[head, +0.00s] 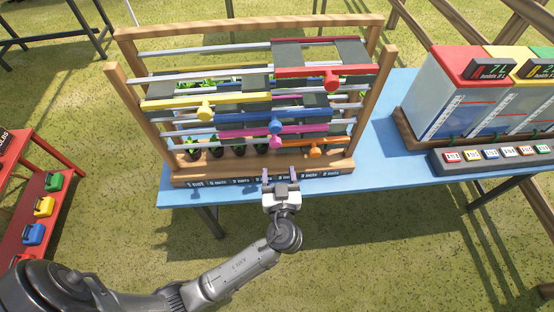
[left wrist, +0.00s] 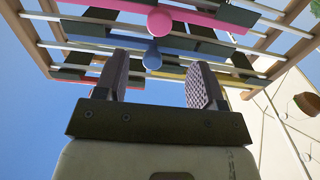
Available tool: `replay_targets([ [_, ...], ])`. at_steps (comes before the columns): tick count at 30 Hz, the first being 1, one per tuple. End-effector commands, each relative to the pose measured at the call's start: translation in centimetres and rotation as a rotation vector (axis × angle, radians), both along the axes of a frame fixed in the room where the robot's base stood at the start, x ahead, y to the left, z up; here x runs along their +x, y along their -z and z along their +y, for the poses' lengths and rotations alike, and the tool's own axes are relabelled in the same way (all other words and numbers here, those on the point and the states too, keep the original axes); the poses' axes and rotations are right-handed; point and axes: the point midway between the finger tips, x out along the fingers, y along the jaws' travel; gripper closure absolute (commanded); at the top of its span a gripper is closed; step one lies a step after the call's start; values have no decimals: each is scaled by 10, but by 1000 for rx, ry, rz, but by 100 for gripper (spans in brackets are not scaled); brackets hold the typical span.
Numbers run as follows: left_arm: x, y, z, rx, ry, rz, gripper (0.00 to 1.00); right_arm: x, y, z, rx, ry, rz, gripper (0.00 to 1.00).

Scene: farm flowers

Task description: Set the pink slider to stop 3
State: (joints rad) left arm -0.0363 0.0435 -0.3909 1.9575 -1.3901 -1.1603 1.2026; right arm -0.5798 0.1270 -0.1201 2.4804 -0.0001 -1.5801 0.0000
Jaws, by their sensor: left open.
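The pink slider (head: 275,142) is a bar with a round knob on a rail low in the wooden rack (head: 115,90). Its knob faces the front, near the middle of the rack. In the left wrist view the pink knob (left wrist: 159,21) shows at the top, with the blue knob (left wrist: 151,59) below it in the picture. My left gripper (head: 280,175) is open and empty in front of the rack's base, below the pink knob in the head view and apart from it. Its two fingers (left wrist: 160,82) point toward the rack. My right gripper is not in view.
A blue slider (head: 275,125) sits just above the pink one, and an orange slider (head: 315,152) to its lower right. Yellow (head: 205,110) and red (head: 331,80) sliders are higher. A labelled strip (head: 210,183) runs along the base. Clear tanks (head: 450,95) stand right on the blue table (head: 385,165).

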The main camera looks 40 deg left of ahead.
Motion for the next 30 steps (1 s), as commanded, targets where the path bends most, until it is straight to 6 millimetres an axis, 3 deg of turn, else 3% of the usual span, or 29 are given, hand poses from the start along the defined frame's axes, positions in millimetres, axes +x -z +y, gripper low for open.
replay_targets([
  [9, -21, 0, -19, 1, 0, 1, 37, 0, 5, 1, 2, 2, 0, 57],
  [30, -23, 0, -20, 7, 0, 6, 37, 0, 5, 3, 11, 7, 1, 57],
])
